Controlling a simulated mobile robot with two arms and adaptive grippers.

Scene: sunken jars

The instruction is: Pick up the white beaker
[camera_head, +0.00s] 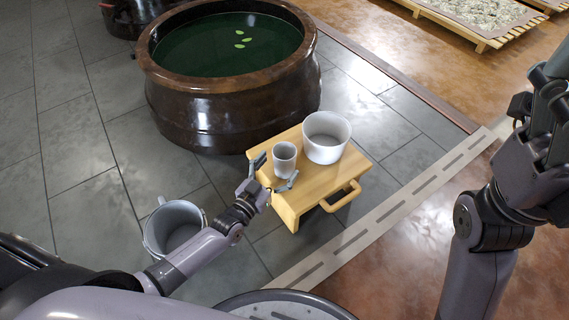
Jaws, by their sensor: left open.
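The white beaker (285,158) stands upright on a small wooden stool (328,182), near its left side. My left gripper (274,172) is open at the beaker's near left side, one finger to its left and one in front of it to the right. I cannot tell whether the fingers touch it. A wider white bowl-like pot (326,137) stands just right of the beaker on the same stool.
A big brown glazed jar (228,110) with dark green water and several leaves stands behind the stool. A grey bucket (172,228) stands on the tiled floor at lower left. A pale slotted drain strip (385,212) crosses the floor at right. Wooden pallets (470,22) lie at the back right.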

